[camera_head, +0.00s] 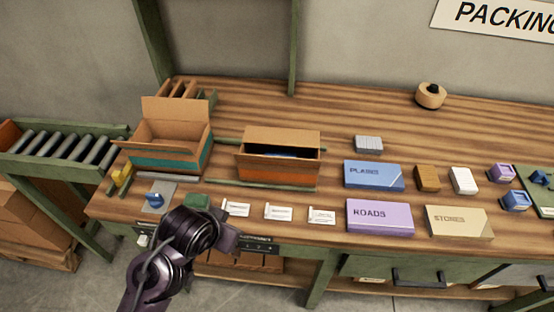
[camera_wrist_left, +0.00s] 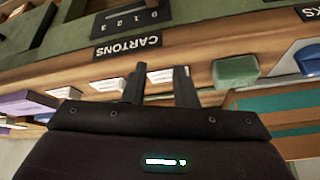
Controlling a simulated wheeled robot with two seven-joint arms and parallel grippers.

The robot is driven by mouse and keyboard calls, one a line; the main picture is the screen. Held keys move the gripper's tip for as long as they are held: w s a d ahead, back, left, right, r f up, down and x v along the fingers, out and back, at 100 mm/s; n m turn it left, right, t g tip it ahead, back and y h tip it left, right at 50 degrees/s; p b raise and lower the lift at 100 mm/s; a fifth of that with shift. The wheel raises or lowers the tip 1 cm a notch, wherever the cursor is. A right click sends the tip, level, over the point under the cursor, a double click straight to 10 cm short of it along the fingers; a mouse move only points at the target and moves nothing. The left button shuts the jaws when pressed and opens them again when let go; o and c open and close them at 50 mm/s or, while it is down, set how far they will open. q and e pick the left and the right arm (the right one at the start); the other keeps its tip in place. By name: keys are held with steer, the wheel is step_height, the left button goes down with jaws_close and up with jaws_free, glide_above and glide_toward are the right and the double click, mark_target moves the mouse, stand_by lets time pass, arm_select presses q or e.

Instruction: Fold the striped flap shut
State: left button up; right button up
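A cardboard carton with a teal band (camera_head: 165,158) stands open at the left of the bench, its back flap (camera_head: 175,110) raised. A second carton with an orange band (camera_head: 275,172) stands to its right. Its brown rear flap (camera_head: 282,137) is raised, and something dark shows inside. I cannot make out stripes on any flap. My left gripper (camera_head: 234,238) is at the bench's front edge, in front of and below both cartons. In the left wrist view its two fingers (camera_wrist_left: 160,85) are apart with nothing clearly held between them. My right gripper is not in view.
White cards (camera_head: 279,212) and a green block (camera_head: 197,201) lie along the front edge, near my left gripper. A blue-knobbed device (camera_head: 155,199) is at left. The PLAINS box (camera_head: 374,175), ROADS box (camera_head: 380,216) and STONES box (camera_head: 459,221) occupy the right. The back of the bench is mostly clear.

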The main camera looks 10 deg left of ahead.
mark_target(275, 157)
arm_select(q)
steer(key=w+d+r+m+t+h, duration=0.1)
steer(key=w+d+r+m+h, duration=0.2)
steer(key=w+d+r+m, duration=0.4)
steer(key=w+d+r+m+t+h, duration=0.1)
steer(key=w+d+r+m+h, duration=0.2)
steer(key=w+d+r+m, duration=0.45)
steer(key=a+g, duration=0.1)
steer(key=a, duration=0.1)
steer(key=s+a+f+g+y, duration=0.1)
steer(key=a, duration=0.1)
steer(key=a+g+y, duration=0.1)
steer(key=a, duration=0.1)
steer(key=shift+s+a+f+m, duration=0.15)
steer(key=shift+s+a+m, duration=0.05)
steer(key=shift+s+m, duration=0.2)
steer(key=shift+f, duration=0.15)
steer(key=x, duration=0.7)
steer(key=shift+w+f, duration=0.1)
steer(key=shift+f, duration=0.1)
jaws_close()
